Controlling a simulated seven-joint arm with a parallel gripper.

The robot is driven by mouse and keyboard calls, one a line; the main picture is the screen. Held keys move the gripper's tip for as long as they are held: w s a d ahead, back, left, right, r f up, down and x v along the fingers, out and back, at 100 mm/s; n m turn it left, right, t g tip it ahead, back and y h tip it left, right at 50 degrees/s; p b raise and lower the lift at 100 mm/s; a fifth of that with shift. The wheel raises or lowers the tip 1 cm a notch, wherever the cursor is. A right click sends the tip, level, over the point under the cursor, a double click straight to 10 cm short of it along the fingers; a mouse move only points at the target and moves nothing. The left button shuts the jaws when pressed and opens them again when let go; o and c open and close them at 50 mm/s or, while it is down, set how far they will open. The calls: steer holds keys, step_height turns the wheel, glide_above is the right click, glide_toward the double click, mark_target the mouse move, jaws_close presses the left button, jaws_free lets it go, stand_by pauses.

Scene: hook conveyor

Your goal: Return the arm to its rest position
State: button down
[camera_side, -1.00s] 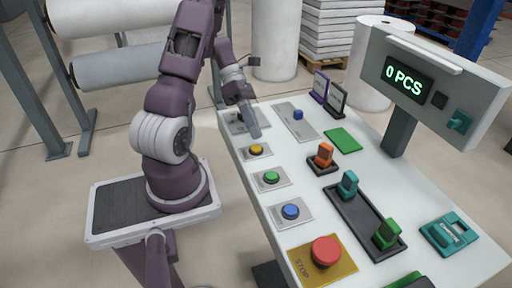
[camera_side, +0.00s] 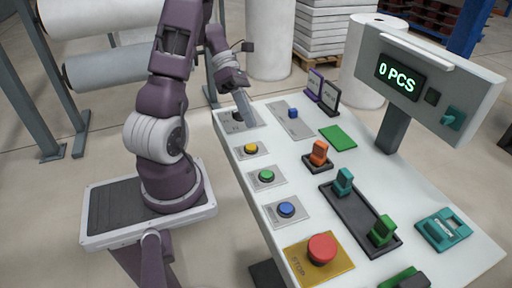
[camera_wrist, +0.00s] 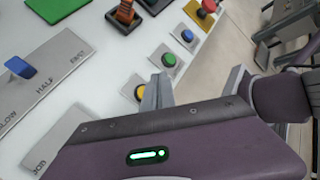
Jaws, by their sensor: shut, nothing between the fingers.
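My gripper (camera_side: 246,110) is above the far left corner of the white control table (camera_side: 300,165), by the plate with a dark knob (camera_side: 238,115). Its fingers are shut and hold nothing. In the wrist view my gripper (camera_wrist: 160,85) points toward the panel, with the yellow button (camera_wrist: 139,92) and green button (camera_wrist: 169,60) close beyond it. I cannot tell the exact height of the fingertips above the table.
The table carries a blue button (camera_side: 286,209), a red stop button (camera_side: 322,248), an orange switch (camera_side: 319,152), a blue slider (camera_side: 293,113) and teal and green levers (camera_side: 344,181). A display post reads "0 PCS" (camera_side: 397,77). Rolls stand behind.

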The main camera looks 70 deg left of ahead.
steer(key=d+r+m+g+y, duration=0.2)
steer(key=d+r+m+y, duration=0.2)
steer(key=d+r+m, duration=0.65)
steer(key=s+d+r+m+t+y, duration=0.4)
steer(key=s+d+m, duration=0.3)
steer(key=m, duration=1.2)
steer(key=shift+d+r+t+y, duration=0.15)
steer(key=shift+d+t+y, duration=0.35)
steer(key=shift+d+t, duration=0.3)
